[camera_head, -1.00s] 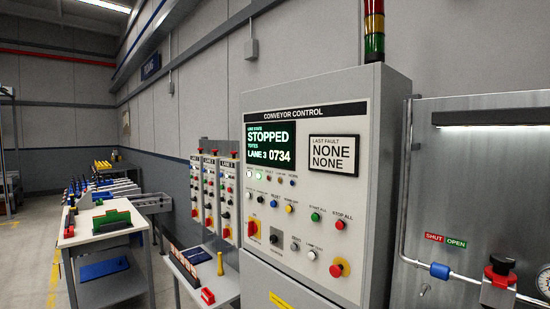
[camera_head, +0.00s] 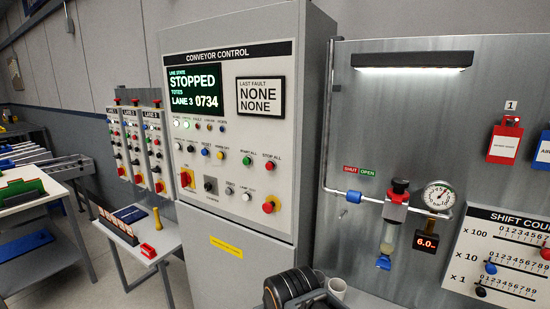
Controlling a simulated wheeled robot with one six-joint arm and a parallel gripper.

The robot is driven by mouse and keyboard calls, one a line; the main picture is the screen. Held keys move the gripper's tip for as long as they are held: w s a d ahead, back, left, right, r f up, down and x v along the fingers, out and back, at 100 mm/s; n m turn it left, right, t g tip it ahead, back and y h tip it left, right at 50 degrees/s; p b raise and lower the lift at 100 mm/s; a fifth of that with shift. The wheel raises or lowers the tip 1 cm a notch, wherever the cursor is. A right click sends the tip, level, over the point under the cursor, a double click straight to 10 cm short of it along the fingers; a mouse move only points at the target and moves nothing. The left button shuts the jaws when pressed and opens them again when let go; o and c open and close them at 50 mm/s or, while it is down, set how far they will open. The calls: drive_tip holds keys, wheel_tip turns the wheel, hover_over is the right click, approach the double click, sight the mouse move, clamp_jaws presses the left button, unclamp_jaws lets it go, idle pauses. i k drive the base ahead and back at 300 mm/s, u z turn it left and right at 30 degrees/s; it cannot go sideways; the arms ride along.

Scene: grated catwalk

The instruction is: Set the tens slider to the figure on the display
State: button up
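The shift count board (camera_head: 480,238) is at the right edge of the head view, cut off by the frame. Its rows read x 100, x 10 and x 1. The tens slider's blue knob (camera_head: 491,268) sits near the left, low-number end of the x 10 row; its exact figure is too small to read. The display (camera_head: 195,90) on the conveyor control cabinet reads STOPPED, TOTES, LANE 3 0734. No gripper fingers are seen.
A red knob (camera_head: 546,254) and a black knob (camera_head: 480,291) are on the neighbouring rows. A gauge (camera_head: 438,196) and a red-black valve (camera_head: 398,192) are left of the board.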

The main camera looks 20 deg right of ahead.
sight(490, 269)
drive_tip(key=z, duration=2.1)
